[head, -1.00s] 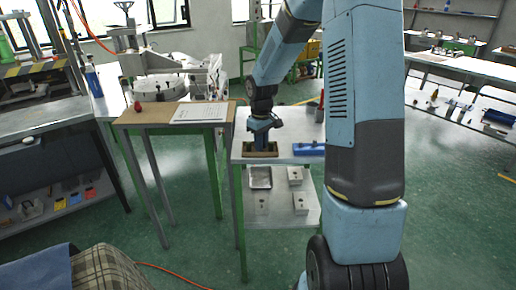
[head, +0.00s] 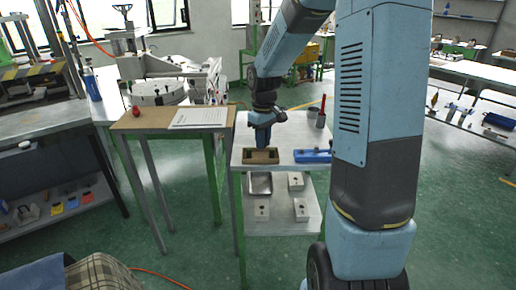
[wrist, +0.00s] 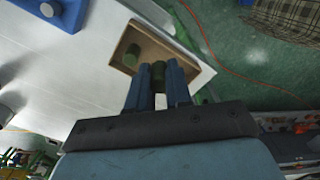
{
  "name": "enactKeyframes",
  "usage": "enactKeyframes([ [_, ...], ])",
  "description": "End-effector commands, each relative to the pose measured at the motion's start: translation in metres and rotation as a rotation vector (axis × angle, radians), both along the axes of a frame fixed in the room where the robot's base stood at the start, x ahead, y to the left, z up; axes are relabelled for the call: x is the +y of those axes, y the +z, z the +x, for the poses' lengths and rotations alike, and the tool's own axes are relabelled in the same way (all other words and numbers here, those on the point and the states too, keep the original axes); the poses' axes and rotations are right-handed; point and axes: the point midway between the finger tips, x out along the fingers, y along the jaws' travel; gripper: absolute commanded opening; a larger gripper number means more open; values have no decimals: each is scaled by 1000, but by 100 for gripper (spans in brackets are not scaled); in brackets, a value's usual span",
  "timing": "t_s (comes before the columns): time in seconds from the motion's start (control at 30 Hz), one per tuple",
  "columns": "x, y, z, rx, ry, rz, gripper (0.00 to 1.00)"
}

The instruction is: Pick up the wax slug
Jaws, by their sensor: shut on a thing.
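A green wax slug (wrist: 158,76) is gripped between the blue fingers of my gripper (wrist: 157,71) in the wrist view. A second green slug (wrist: 132,56) lies in the shallow wooden tray (wrist: 152,44), left of my fingers. In the head view my gripper (head: 267,146) is over the wooden tray (head: 260,161) on the metal trolley top. The held slug is not clear in the head view. I cannot tell the exact gap between it and the tray.
A blue block (head: 312,156) lies right of the tray, with grey cups (head: 316,120) behind it. A wooden-topped table (head: 150,122) with a paper sheet (head: 199,117) stands at left. The trolley's lower shelf holds several metal blocks.

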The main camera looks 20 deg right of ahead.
Motion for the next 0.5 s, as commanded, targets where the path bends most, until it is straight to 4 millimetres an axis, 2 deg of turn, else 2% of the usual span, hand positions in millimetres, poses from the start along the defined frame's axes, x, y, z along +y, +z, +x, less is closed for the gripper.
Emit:
enactKeyframes([
  [0.2, -2, 37, -30, -4, -2, -1, 0],
  [0.5, -4, 59, -82, -3, -1, -2, 0],
])
